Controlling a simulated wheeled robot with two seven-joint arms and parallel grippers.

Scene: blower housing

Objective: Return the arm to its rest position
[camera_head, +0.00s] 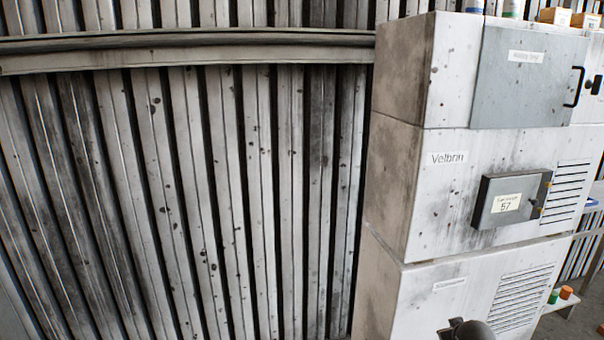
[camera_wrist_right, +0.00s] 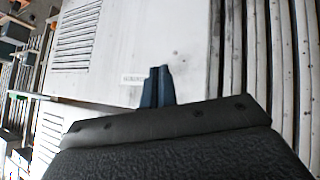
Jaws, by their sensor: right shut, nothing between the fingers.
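My right gripper (camera_wrist_right: 158,72) shows in the right wrist view with its dark fingers together and nothing between them. It points toward the white housing (camera_wrist_right: 185,45), over a small label on its face. I cannot tell whether the fingertips touch the panel; they look apart from it. In the head view a dark rounded part, likely of my right arm, shows at the bottom edge before the lower housing section. My left gripper is in neither view.
The tall, stained blower housing (camera_head: 440,200) stands at the right, with a closed grey door (camera_head: 522,85) and a grey box (camera_head: 512,198) marked 57. A ribbed metal wall (camera_head: 200,190) fills the left. Small orange and green items (camera_head: 560,294) sit at lower right.

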